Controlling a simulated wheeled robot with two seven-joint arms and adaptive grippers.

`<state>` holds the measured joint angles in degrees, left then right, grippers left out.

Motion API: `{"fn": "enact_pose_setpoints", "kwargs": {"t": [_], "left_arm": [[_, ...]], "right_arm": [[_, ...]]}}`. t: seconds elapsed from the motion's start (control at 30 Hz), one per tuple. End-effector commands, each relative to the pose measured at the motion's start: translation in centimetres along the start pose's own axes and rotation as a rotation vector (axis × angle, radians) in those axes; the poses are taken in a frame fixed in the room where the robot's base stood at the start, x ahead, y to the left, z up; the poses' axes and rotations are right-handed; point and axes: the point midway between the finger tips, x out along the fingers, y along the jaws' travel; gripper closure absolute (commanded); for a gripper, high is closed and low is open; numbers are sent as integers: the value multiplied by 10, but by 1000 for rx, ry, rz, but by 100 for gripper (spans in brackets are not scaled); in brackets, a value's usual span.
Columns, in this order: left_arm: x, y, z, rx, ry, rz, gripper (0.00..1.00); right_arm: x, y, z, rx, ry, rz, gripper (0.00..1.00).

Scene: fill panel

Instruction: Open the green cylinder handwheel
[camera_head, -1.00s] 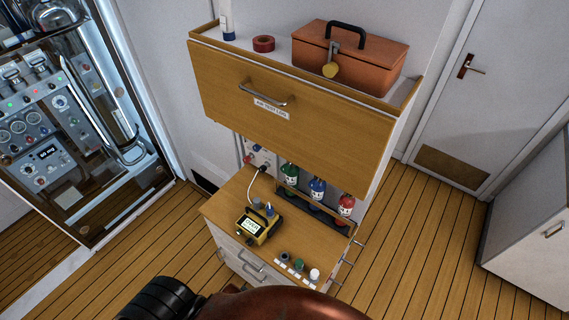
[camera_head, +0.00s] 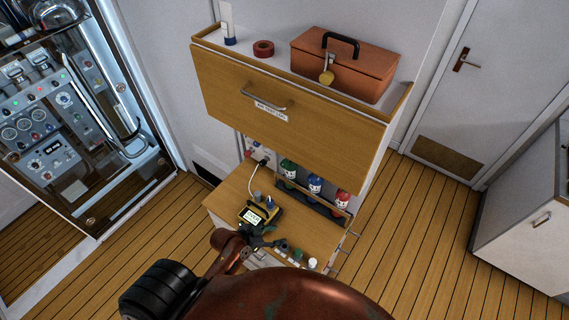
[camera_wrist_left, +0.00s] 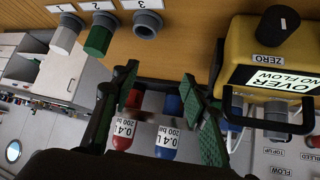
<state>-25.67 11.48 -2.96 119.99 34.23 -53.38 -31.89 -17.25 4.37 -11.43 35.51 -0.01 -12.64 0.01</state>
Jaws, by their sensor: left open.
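The green cylinder (camera_head: 288,170) stands at the left of a row in the rack under the wooden flap, with the blue cylinder (camera_head: 314,184) and the red cylinder (camera_head: 341,201) to its right. Its handwheel is too small to make out. My left gripper (camera_head: 264,238) is over the counter's front part, by the yellow meter, apart from the cylinders. In the left wrist view it is open (camera_wrist_left: 150,92); the red cylinder (camera_wrist_left: 125,132) and the blue cylinder (camera_wrist_left: 167,138) show beyond its fingers, upside down. The green cylinder cannot be made out there. My right gripper is not in view.
The yellow meter (camera_head: 252,217) with a white cable sits close to my left gripper. Several caps, one green (camera_wrist_left: 98,38), line the counter's front. The wooden flap (camera_head: 290,120) overhangs the cylinders, with an orange toolbox (camera_head: 345,65) above.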

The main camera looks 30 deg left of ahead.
Motion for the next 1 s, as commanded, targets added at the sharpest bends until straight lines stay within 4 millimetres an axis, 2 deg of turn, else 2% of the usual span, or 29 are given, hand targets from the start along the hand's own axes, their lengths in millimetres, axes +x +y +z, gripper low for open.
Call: {"fn": "enact_pose_setpoints", "kwargs": {"t": [0.17, 0.23, 0.33, 0.5, 0.6, 0.77, 1.0], "left_arm": [[4, -30, -77, 109, 317, -27, 59], [-2, -52, -107, 138, 446, -87, 59], [-16, -88, -139, 154, 581, -198, 59], [-35, -136, -164, 144, 686, -361, 59], [-40, -150, -168, 137, 705, -410, 59], [-35, -159, -180, 133, 712, -429, 59], [-10, -171, -205, 133, 711, -426, 59]], "right_arm": [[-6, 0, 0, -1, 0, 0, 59], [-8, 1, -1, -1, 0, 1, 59], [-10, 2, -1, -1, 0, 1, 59], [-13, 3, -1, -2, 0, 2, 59], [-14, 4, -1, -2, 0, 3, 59], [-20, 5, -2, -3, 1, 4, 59], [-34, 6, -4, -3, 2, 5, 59]]}}
